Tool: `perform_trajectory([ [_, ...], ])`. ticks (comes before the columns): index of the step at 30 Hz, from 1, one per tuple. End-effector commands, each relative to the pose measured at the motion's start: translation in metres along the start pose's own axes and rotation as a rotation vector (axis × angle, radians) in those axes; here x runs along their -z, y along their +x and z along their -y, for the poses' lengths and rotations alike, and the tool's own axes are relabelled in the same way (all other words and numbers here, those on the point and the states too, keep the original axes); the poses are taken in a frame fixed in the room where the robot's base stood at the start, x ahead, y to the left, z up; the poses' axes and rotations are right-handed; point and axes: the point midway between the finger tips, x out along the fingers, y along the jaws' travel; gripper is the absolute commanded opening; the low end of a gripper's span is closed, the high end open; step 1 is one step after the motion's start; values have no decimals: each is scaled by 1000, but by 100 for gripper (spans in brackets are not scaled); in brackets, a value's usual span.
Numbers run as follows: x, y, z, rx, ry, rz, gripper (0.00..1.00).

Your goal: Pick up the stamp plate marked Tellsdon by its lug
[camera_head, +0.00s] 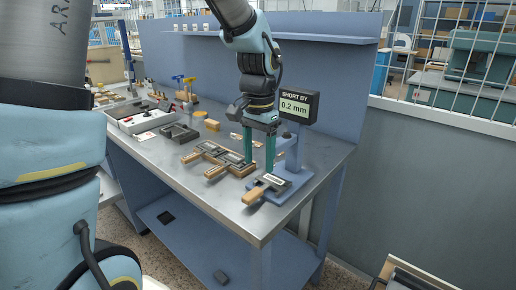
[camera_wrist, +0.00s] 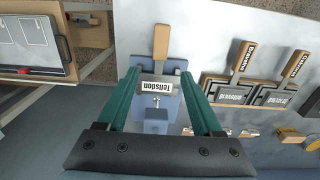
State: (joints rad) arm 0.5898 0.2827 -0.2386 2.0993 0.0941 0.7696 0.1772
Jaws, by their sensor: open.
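The stamp plate marked Tellsdon (camera_wrist: 156,87) lies on a blue stand (camera_head: 298,181) at the near right of the bench. Its white label reads upside down in the wrist view, and a wooden handle-like piece (camera_wrist: 161,42) sticks out from it; this also shows in the head view (camera_head: 252,196). A small metal fitting (camera_wrist: 156,101) shows at its other side. I cannot tell which part is the lug. My gripper (camera_head: 259,166) is open and empty, pointing down above the stand. In the wrist view, its teal fingers (camera_wrist: 160,72) appear on either side of the plate, apart from it.
A display (camera_head: 296,106) reading "SHORT BY 0.2 mm" stands behind the stand. Other plates with wooden handles lie in a rack (camera_head: 222,160) to the left; they also show in the wrist view (camera_wrist: 236,94). Trays and tools fill the bench's far left. The bench front (camera_head: 190,187) is clear.

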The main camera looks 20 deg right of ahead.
Motion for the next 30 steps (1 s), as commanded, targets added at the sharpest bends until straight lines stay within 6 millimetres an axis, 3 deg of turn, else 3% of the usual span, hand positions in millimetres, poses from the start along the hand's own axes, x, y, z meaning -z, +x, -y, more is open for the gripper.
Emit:
perform_trajectory([
  [6, -1, 39, 0, -2, 0, 5, 68],
  [13, -1, 72, 0, -2, 0, 3, 68],
  [19, -1, 83, 0, 0, 1, 1, 68],
  [27, 0, 84, 0, 0, 0, 0, 68],
  [30, 0, 84, 0, 0, 0, 0, 56],
])
